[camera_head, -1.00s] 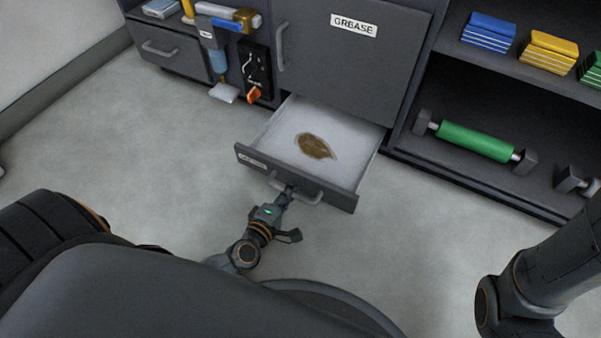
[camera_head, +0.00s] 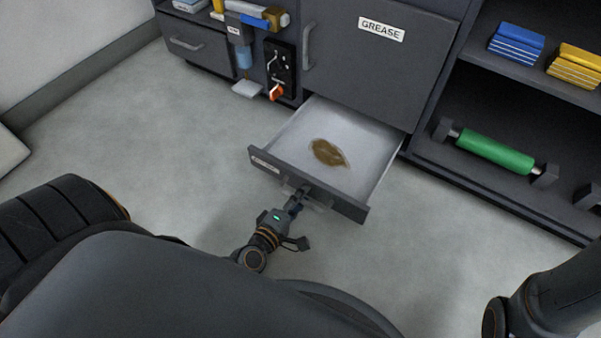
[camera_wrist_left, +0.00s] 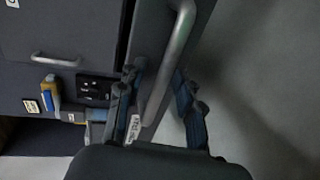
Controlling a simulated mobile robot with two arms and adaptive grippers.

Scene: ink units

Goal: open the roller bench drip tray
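The drip tray (camera_head: 369,172) is a dark-fronted drawer with a pale inside, pulled well out from under the GREASE cabinet door. A brown puddle lies on its floor. Its grey bar handle (camera_wrist_left: 173,55) runs between the fingers of my left gripper (camera_wrist_left: 158,85). These fingers stand apart, with a visible gap on each side of the bar. In the head view my left gripper (camera_head: 299,196) is at the middle of the tray front and partly covers the handle. My right gripper is out of view; only part of my right arm shows at lower right.
The GREASE door (camera_head: 378,65) is closed above the tray. A tool panel with an orange lever (camera_head: 278,92) is to its left, beside another closed drawer (camera_head: 193,47). A shelf at right holds a green roller (camera_head: 495,151). The floor around the tray front is clear.

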